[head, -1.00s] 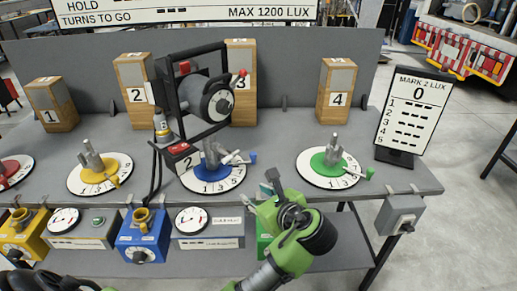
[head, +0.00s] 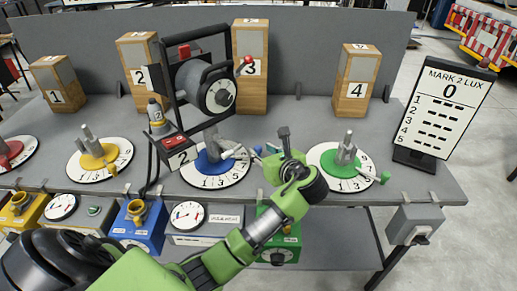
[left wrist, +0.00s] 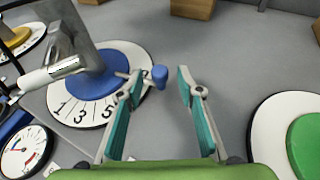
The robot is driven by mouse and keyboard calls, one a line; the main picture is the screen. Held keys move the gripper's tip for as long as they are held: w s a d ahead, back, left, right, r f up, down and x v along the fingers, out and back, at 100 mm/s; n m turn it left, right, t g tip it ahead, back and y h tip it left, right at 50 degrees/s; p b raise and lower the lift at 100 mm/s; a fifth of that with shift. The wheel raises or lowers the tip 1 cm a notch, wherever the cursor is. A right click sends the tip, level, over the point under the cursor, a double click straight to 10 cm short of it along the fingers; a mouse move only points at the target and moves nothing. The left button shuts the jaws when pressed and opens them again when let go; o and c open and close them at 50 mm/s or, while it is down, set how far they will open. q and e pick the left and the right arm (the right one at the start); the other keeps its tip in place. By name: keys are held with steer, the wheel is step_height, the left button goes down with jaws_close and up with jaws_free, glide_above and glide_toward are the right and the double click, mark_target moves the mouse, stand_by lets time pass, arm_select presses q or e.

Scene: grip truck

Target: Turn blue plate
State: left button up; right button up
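The blue plate (head: 208,167) is a blue disc on a white numbered dial on the bench, with a grey bracket on it and a blue-tipped handle (left wrist: 160,77) at its right side. It also shows in the left wrist view (left wrist: 100,62). My left gripper (head: 268,152) is at the dial's right side, above the bench. In the left wrist view its two teal-padded fingers are apart. The blue tip appears in the gap between the fingertips, with no visible contact. The right gripper is not in view.
A green dial (head: 342,170) is close to the right, and a yellow dial (head: 98,160) is to the left. A lamp-like device (head: 205,85) overhangs the blue plate's back. Wooden blocks (head: 354,80) stand behind. A sign (head: 445,105) reads 0.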

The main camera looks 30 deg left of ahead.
mark_target(260, 150)
arm_select(q)
steer(key=shift+x, duration=1.2)
steer(key=shift+w+a+f, duration=0.2)
steer(key=shift+a, duration=0.15)
jaws_close()
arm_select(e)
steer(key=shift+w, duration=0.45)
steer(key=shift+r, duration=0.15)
